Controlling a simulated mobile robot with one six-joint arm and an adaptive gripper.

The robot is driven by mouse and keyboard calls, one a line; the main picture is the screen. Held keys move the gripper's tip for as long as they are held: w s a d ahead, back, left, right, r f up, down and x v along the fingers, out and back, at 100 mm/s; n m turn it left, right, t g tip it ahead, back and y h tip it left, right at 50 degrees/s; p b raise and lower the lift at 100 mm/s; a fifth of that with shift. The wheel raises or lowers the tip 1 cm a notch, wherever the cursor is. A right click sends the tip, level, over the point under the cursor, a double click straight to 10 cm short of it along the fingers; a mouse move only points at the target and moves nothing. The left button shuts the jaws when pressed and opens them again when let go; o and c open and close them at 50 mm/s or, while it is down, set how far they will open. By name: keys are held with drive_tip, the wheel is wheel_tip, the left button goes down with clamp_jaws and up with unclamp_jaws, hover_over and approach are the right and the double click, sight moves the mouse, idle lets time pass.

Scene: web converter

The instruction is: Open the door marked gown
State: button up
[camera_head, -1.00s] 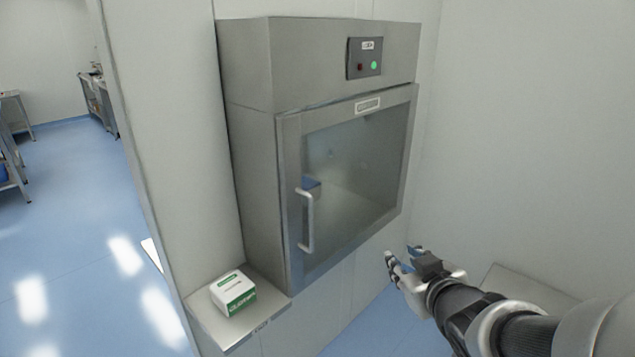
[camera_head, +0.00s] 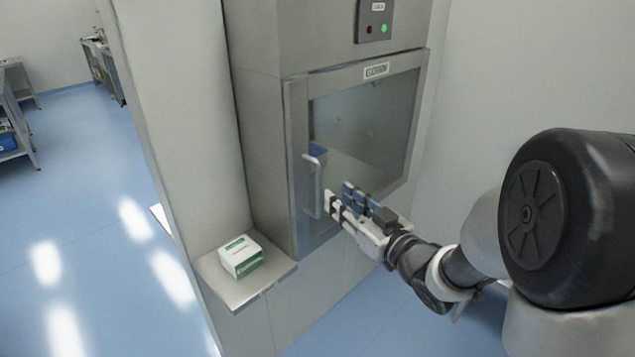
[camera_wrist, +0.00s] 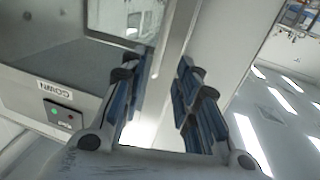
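The door (camera_head: 297,160) is a grey metal frame with a glass pane on a wall cabinet, and it looks closed. Its label (camera_head: 376,71) is at the top of the frame; in the wrist view the label reads GOWN (camera_wrist: 54,88). The upright handle (camera_head: 318,188) is on the door's left side. My gripper (camera_head: 342,196) is in front of the door, just right of the handle. In the wrist view my gripper (camera_wrist: 157,82) is open, and a pale bar, probably the handle, shows between its fingers. I cannot tell whether they touch it.
A white and green box (camera_head: 241,257) sits on a small shelf (camera_head: 272,283) below the door's left side. A control panel (camera_head: 374,20) with red and green buttons is above the door. Open blue floor (camera_head: 80,190) lies at left.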

sight(319, 181)
drive_tip(key=b+x, duration=0.1)
drive_tip(key=x, duration=0.9)
clamp_jaws()
drive_tip(key=shift+d, duration=0.1)
idle(0.4)
